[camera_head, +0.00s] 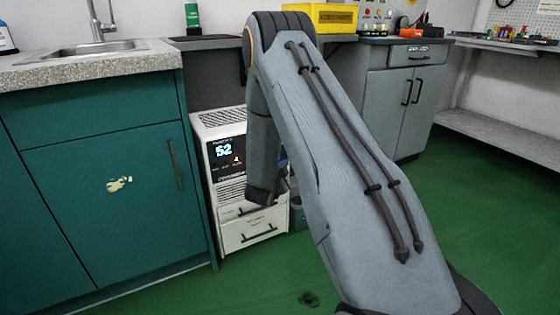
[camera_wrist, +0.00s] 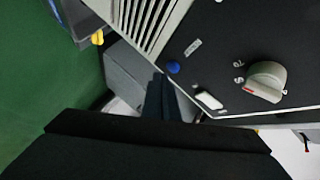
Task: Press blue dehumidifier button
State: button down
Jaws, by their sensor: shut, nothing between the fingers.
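The dehumidifier (camera_head: 220,190) is a white cabinet with a dark panel and a lit "52", standing beside the teal cupboard in the head view. In the wrist view its black control panel (camera_wrist: 230,50) fills the upper right. The round blue button (camera_wrist: 173,67) sits near the panel's left edge. My gripper (camera_wrist: 158,82) is shut and empty; its dark fingertips point up the wrist view, just below and left of the blue button. They look close to it, but I cannot tell whether they touch.
A knob (camera_wrist: 266,80) and a pale rocker switch (camera_wrist: 209,99) are on the same panel, right of the blue button. The teal cupboard (camera_head: 100,185) with a sink is close on the left. Grey cupboards (camera_head: 400,105) stand behind. Green floor (camera_head: 490,200) is open at right.

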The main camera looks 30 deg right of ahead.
jog(key=shift+w, duration=0.1)
jog(key=shift+w, duration=0.35)
jog(key=shift+w, duration=0.4)
dwell(1.1)
jog(key=shift+s, duration=0.1)
jog(key=shift+s+p, duration=0.4)
jog(key=shift+s, duration=0.35)
jog(key=s+p, duration=0.2)
jog(key=s, duration=0.3)
jog(key=shift+d+p, duration=0.1)
jog(key=shift+p, duration=0.25)
dwell(0.5)
